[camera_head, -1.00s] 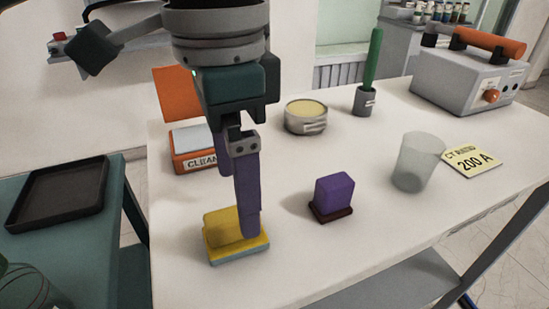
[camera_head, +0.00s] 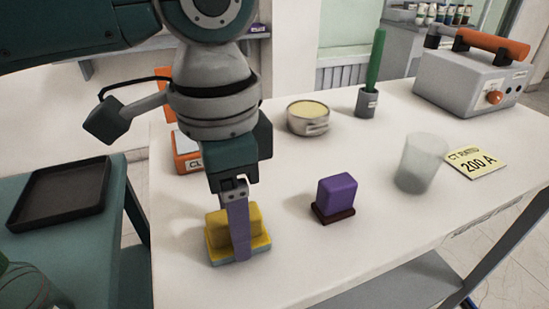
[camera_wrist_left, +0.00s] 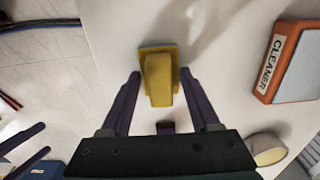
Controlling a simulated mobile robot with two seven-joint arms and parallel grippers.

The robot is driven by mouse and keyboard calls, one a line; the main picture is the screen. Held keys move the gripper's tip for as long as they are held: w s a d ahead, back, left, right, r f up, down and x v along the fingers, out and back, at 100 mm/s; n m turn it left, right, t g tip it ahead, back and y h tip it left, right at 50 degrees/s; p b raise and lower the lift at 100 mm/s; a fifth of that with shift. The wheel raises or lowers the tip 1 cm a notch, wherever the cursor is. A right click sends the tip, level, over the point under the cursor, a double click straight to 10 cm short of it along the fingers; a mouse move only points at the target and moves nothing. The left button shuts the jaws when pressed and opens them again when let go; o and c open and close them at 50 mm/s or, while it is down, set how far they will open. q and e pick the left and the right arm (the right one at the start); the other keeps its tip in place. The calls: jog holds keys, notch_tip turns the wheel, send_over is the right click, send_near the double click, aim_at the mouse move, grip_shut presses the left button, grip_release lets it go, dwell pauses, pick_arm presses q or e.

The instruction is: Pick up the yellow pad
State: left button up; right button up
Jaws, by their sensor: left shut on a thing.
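The yellow pad (camera_head: 216,226), a yellow block on a wider yellow plate with a blue-grey underside, is on the white table near its front left. My left gripper (camera_head: 241,252) comes straight down over it, shut on the pad, with one finger in front of it. The left wrist view shows the pad (camera_wrist_left: 159,80) between the two fingers of my left gripper (camera_wrist_left: 162,74). The far finger is hidden in the head view. Two dark fingers of my right gripper (camera_wrist_left: 46,138) show apart at the lower left of the left wrist view, with nothing between them.
A purple pad (camera_head: 337,192) stands to the right, with a frosted cup (camera_head: 420,165) beyond it. The orange cleaner box (camera_head: 186,152) and a round tin (camera_head: 308,119) are behind. A black tray (camera_head: 60,192) lies on the green table at left. The front right table is clear.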

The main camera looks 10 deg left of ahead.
pick_arm(q)
grip_shut()
